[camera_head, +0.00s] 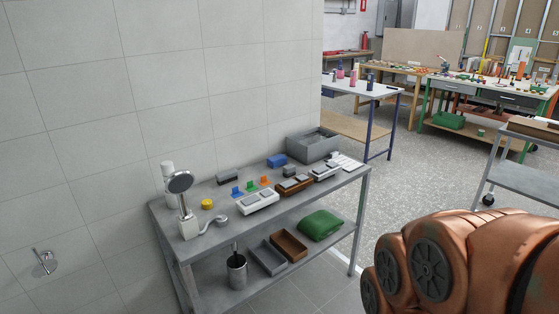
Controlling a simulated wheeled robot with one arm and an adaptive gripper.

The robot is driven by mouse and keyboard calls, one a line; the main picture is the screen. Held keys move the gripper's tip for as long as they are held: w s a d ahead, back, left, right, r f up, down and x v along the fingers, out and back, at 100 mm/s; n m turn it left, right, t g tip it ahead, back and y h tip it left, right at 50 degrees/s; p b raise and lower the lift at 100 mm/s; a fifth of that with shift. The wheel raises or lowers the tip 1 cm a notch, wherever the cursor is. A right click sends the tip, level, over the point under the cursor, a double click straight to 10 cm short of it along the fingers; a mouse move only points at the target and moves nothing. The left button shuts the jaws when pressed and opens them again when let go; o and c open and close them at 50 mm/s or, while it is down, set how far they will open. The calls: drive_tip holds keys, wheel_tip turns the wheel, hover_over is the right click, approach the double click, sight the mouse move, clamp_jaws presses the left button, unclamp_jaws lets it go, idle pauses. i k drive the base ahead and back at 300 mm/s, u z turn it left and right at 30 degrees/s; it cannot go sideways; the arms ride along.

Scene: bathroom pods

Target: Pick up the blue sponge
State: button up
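A blue block that looks like the blue sponge (277,160) lies toward the back of the grey table's top (226,218), against the tiled wall side. It is just left of a grey bin and apart from it. It is small in this view, so its texture cannot be made out. My copper-coloured arm fills the lower right, well right of the table. My gripper is not in view.
The tabletop also holds a shower head on a stand (180,184), a yellow round item (207,204), small coloured pieces (251,187), several trays and a grey bin (314,145). A green bundle (320,224) lies on the lower shelf. Open floor (420,165) lies right of the table.

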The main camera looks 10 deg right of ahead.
sight(274, 162)
drive_tip(key=z, duration=0.9)
drive_tip(key=i, duration=3.05)
drive_tip(key=u, duration=3.6)
